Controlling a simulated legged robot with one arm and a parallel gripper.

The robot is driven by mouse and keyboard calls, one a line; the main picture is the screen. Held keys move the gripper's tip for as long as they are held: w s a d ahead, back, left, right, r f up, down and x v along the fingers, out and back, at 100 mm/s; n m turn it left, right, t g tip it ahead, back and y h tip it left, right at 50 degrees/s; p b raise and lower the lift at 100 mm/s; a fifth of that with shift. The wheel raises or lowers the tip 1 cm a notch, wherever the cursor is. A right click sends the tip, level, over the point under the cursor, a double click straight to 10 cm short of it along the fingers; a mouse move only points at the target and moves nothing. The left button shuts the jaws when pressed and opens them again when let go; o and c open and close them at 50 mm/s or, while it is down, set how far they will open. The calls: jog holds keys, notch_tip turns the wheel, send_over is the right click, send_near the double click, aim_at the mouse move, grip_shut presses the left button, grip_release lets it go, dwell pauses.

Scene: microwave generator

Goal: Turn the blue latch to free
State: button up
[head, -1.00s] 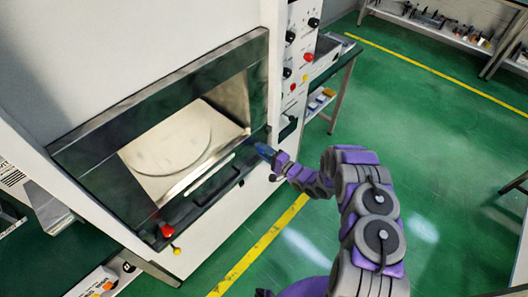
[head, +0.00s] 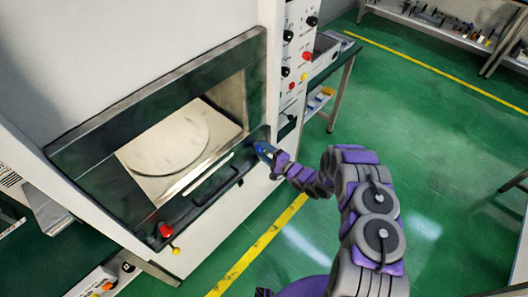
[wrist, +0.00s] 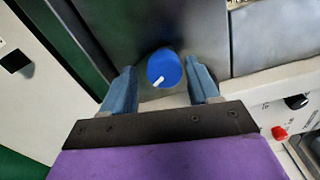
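The blue latch is a round blue knob (wrist: 164,68) with a white mark pointing to the lower left in the wrist view. It sits on the dark metal front of the microwave generator (head: 190,195). My gripper (wrist: 161,84) is open, with one blue-grey finger on each side of the knob and visible gaps between. Whether the fingertips reach along its sides in depth is hard to tell.
A red knob (head: 166,230) and a yellow knob (head: 177,251) are at the door's lower left. A control panel (head: 298,60) with black and red knobs stands just right of the door. A bench (head: 335,75) is behind it. Green floor (head: 440,150) is clear at right.

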jog(key=shift+o, duration=0.3)
jog(key=shift+r, duration=0.2)
jog(key=shift+s, duration=0.1)
jog(key=v, duration=1.7)
jog(key=shift+d+f, duration=0.1)
jog(key=shift+d, duration=0.05)
